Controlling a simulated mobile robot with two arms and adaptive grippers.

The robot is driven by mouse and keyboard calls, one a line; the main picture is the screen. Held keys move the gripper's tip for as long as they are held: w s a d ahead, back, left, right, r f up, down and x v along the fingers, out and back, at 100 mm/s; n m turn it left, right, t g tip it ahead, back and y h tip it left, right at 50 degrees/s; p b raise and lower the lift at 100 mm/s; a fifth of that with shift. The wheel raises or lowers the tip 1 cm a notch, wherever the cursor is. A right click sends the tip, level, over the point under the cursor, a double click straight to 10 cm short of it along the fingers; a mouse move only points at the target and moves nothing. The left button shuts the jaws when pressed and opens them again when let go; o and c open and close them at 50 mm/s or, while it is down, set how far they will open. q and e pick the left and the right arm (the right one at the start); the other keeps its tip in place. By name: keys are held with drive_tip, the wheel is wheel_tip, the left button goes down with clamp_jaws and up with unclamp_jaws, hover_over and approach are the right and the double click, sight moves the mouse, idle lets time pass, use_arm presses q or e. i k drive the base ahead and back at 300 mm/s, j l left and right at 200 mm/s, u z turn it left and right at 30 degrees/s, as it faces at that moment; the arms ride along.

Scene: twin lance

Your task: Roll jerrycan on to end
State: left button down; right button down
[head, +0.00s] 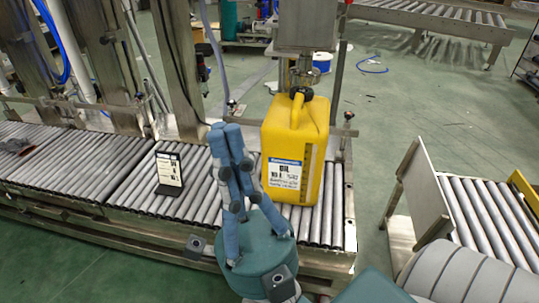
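A yellow jerrycan (312,160) with a white and blue oil label stands upright near the right end of the roller conveyor (113,170). Its handle and dark cap are at the top, just below a metal filling nozzle. My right gripper (225,128) points up and away, just left of the jerrycan in the picture. Its two blue fingers converge and lie together at the tips, with nothing visible between them. I cannot tell the exact depth gap to the jerrycan. My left gripper is not in view.
A small dark sign (170,173) stands on the rollers to the left. A metal filling head (305,25) hangs above the jerrycan. A second roller conveyor (490,215) with an upright metal plate (425,190) lies to the right, across a floor gap.

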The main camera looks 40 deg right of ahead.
sight(295, 134)
drive_tip(key=i+z, duration=0.15)
drive_tip(key=z, duration=0.3)
drive_tip(key=i+j+z, duration=0.15)
drive_tip(key=z, duration=0.35)
drive_tip(key=i+j+z, duration=0.1)
drive_tip(key=z, duration=0.35)
drive_tip(key=i+j+z, duration=0.2)
drive_tip(key=z, duration=0.2)
drive_tip(key=i+j+z, duration=0.15)
drive_tip(key=j+z, duration=0.25)
